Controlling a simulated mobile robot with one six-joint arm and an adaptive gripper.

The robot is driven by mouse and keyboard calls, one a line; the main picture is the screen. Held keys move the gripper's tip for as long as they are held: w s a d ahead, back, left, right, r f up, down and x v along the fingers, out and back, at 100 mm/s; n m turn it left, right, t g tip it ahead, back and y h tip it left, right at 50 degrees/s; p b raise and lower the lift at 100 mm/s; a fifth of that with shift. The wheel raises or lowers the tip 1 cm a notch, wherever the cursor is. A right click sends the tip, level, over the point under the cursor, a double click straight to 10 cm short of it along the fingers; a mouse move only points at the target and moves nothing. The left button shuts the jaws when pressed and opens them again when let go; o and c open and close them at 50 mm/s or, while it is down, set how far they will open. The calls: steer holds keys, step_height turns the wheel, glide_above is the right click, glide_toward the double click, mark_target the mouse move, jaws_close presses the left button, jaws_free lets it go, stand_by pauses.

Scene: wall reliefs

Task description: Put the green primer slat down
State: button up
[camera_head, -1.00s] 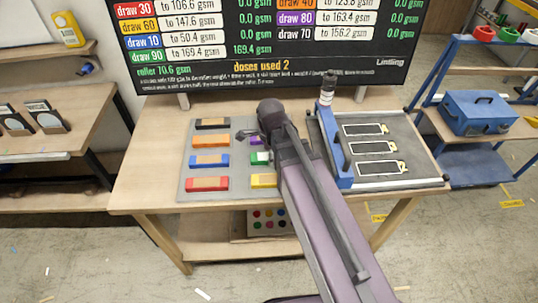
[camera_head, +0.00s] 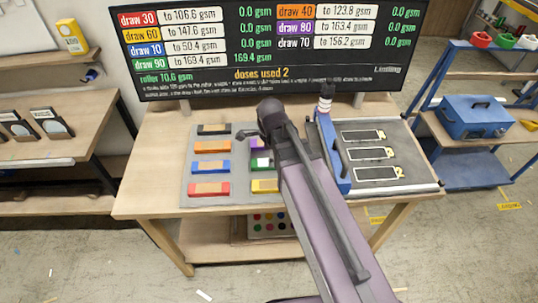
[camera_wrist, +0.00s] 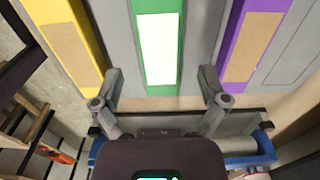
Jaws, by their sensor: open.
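The green primer slat (camera_wrist: 160,50) with a white patch lies on the grey board (camera_wrist: 207,35) in the wrist view. The yellow slat (camera_wrist: 66,38) is to its left and the purple slat (camera_wrist: 250,45) to its right. My gripper (camera_wrist: 160,75) is open, with one finger on each side of the green slat's near end and visible gaps to it. In the head view the green slat (camera_head: 260,163) shows only partly beside my arm, which hides most of my gripper.
Black, orange, blue (camera_head: 210,167) and red (camera_head: 209,189) slats lie on the board's left column. A display board (camera_head: 270,45) stands behind the bench.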

step_height(320, 180, up, 9)
steer(key=p, duration=0.8)
steer(key=shift+r, duration=0.1)
stand_by(0.7)
steer(key=s+d+n, duration=0.5)
steer(key=d+n, duration=0.7)
steer(key=n, duration=0.6)
stand_by(1.0)
